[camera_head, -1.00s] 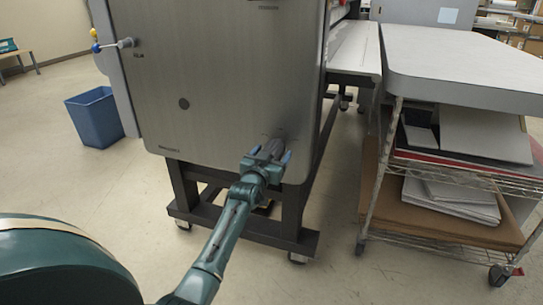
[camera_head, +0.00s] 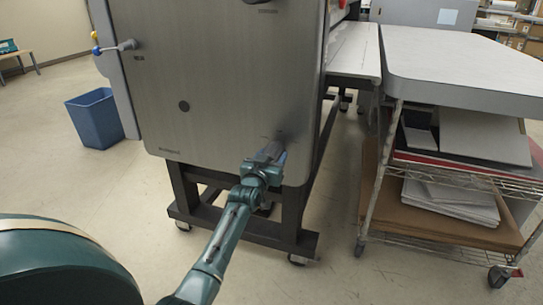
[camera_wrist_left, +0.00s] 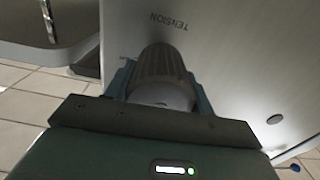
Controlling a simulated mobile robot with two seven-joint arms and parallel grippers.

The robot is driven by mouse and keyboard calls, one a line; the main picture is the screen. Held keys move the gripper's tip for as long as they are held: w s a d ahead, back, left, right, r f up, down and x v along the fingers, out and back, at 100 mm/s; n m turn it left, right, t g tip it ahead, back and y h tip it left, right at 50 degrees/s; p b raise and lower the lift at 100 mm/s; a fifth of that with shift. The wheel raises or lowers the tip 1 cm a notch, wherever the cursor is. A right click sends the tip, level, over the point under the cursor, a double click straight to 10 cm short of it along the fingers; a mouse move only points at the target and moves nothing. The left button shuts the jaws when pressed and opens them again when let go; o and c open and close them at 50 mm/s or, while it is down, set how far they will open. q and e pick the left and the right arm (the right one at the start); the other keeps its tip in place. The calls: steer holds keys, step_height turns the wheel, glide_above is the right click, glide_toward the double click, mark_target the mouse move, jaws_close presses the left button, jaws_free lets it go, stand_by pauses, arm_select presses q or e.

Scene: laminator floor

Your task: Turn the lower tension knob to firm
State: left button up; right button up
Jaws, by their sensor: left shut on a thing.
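The lower tension knob (camera_wrist_left: 163,72) is a ribbed grey knob on the machine's steel side panel, under the printed word TENSION in the left wrist view. My left gripper (camera_wrist_left: 160,85) is shut on it, one finger on each side. In the head view the left gripper (camera_head: 272,153) is at the lower right corner of the panel (camera_head: 215,75) and mostly hides the knob. The wrist appears rolled, so the fingers overlap in that view. The knob's setting marks are too small to read. My right gripper is not in view.
The machine's dark stand (camera_head: 290,215) is under the panel. A blue bin (camera_head: 95,118) stands at left. A lever (camera_head: 120,45) sticks out at the panel's upper left.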

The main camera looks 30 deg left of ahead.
arm_select(q)
steer(key=shift+r+n, duration=0.1)
steer(key=shift+n, duration=0.2)
steer(key=n+p, duration=0.2)
steer(key=shift+n, duration=0.3)
steer(key=n+p, duration=0.1)
steer(key=n, duration=0.2)
steer(key=shift+f+n, duration=0.2)
steer(key=shift+n, duration=1.6)
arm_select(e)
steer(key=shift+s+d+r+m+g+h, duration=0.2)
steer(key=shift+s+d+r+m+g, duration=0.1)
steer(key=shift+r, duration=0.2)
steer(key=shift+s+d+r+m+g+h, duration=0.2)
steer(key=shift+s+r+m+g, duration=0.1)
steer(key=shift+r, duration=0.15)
arm_select(q)
steer(key=o, duration=1)
steer(key=shift+c, duration=0.2)
steer(key=shift+s, duration=0.15)
